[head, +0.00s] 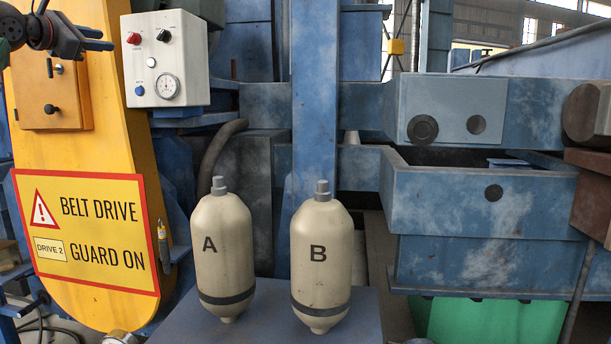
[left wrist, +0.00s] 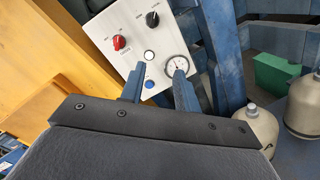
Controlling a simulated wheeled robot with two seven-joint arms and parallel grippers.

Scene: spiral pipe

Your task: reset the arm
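My left gripper (head: 97,40) is at the top left of the head view, in front of the yellow guard and left of a white control box (head: 190,60). Its two fingers are apart with nothing between them; they also show in the left wrist view (left wrist: 159,88). Beyond them, that view shows the box's red knob (left wrist: 119,42), black knob (left wrist: 152,19), white button (left wrist: 149,55), blue button (left wrist: 149,84) and round gauge (left wrist: 176,65). One finger overlaps the gauge's lower edge in the picture; I cannot tell the gap to the box. My right gripper is not in view.
A yellow belt-drive guard (head: 110,120) with a warning sign (head: 85,230) stands at left. Beige bottles A (head: 222,265) and B (head: 321,260) stand upright on a blue surface (head: 265,328). Blue machinery (head: 480,210) fills the right, with a green bin (head: 490,318) below.

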